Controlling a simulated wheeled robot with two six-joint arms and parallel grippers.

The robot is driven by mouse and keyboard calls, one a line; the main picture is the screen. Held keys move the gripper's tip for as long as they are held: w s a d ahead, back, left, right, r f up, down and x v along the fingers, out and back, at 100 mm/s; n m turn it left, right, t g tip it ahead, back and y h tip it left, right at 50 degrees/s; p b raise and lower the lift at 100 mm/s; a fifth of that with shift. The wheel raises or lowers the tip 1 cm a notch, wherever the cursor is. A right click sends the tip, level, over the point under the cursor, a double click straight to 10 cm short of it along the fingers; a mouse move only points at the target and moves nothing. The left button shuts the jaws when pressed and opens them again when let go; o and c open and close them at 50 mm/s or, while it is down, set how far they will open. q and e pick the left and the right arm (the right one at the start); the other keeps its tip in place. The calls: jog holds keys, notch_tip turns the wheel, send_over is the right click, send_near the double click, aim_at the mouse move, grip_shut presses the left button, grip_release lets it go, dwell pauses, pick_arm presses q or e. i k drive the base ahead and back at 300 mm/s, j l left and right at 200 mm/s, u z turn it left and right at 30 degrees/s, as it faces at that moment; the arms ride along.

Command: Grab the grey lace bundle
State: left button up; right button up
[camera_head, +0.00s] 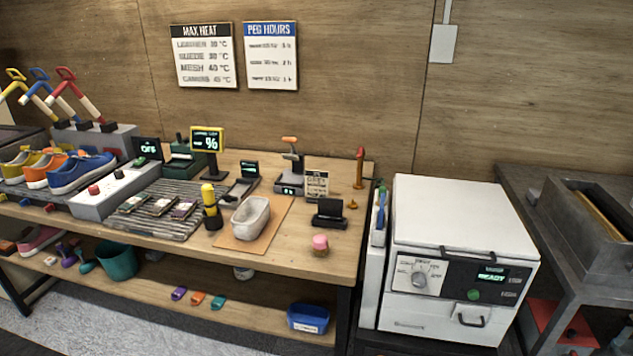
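I cannot pick out a grey lace bundle for certain in the head view. Small purple (179,293), orange (197,299) and teal (218,301) pieces lie in a row on the lower shelf (262,306); they are too small to identify surely. Several small flat dark items (158,206) lie on the grey ridged mat (186,226) on the bench top, and their details are unclear. Neither of my grippers is in view.
A teal bucket (117,262) and a blue bin (308,318) stand on the lower shelf. Coloured sneakers (80,173) line the left. A white machine (452,222) stands right of the bench.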

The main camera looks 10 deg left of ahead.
aim_at(164, 204)
jog(key=u, duration=1.35)
